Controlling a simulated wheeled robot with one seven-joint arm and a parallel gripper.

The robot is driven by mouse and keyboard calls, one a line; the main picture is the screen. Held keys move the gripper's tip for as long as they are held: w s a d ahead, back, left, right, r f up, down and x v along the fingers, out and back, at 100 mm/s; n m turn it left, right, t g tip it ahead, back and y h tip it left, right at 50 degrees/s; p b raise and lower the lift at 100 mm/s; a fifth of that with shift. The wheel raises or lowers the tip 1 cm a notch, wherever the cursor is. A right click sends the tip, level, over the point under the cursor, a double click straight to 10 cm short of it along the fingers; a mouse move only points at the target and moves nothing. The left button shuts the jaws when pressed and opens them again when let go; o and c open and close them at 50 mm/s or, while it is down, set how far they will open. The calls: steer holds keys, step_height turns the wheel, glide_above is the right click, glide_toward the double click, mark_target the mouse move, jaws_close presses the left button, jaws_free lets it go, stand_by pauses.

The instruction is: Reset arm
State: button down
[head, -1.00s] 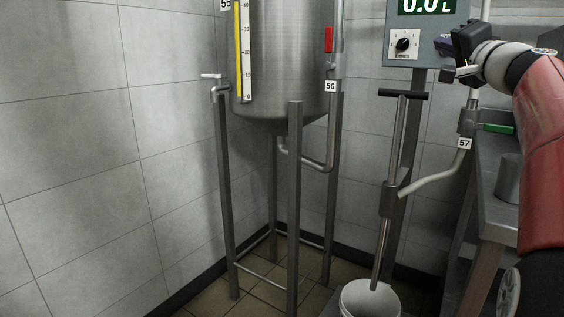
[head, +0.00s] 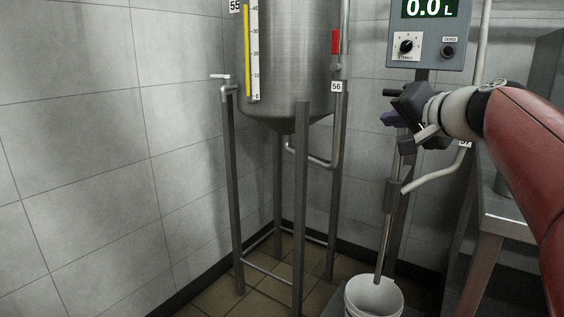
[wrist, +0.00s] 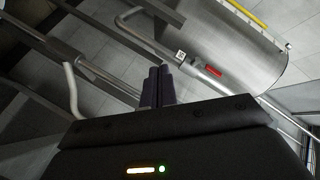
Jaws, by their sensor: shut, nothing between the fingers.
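My red and white arm comes in from the right in the head view. My gripper (head: 389,107) is in front of the upper part of the steel post with the T-handle, below the control box. Its fingers point left. In the wrist view the two dark fingers (wrist: 157,86) are together, with nothing between them. I cannot tell from the head view whether the gripper touches the post.
A steel tank (head: 293,60) on legs stands left of my gripper, with a red-handled valve (head: 336,42). The control box (head: 428,38) reads 0.0 L. A white bucket (head: 352,305) stands below, and a steel table (head: 510,222) is at right. Room left of the tank is clear.

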steer(key=s+a+f+n+g+h, duration=0.1)
steer(key=s+a+f+n+g, duration=0.35)
steer(key=s+f, duration=0.85)
steer(key=s+a+f+n+g+h+p, duration=0.1)
steer(key=s+f+g+h, duration=0.2)
steer(key=s+f, duration=1)
step_height(320, 180, down, 4)
steer(key=shift+s+a+f+n+g+h, duration=0.15)
steer(key=shift+s+n+g+h, duration=0.15)
steer(key=shift+g, duration=0.35)
